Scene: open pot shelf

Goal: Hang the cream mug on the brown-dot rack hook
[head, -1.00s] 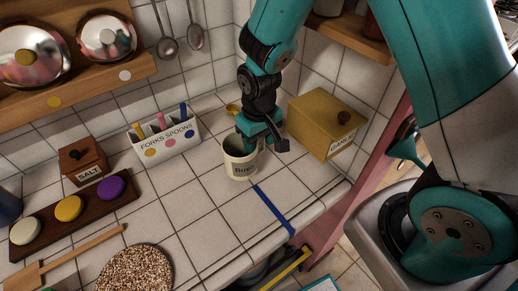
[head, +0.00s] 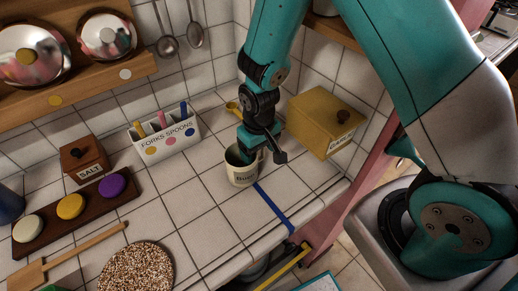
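One dark finger sticks out to the right of the mug. The other finger is hidden at or behind the rim, so I cannot tell whether the gripper holds the mug. No rack hook with a brown dot can be made out in this view.
A yellow box (head: 322,122) stands close to the right of my gripper. A forks-and-spoons holder (head: 168,140) is to the left. A blue strip (head: 274,208) runs to the counter edge. A salt box (head: 84,158) and a round speckled mat (head: 135,271) lie further left.

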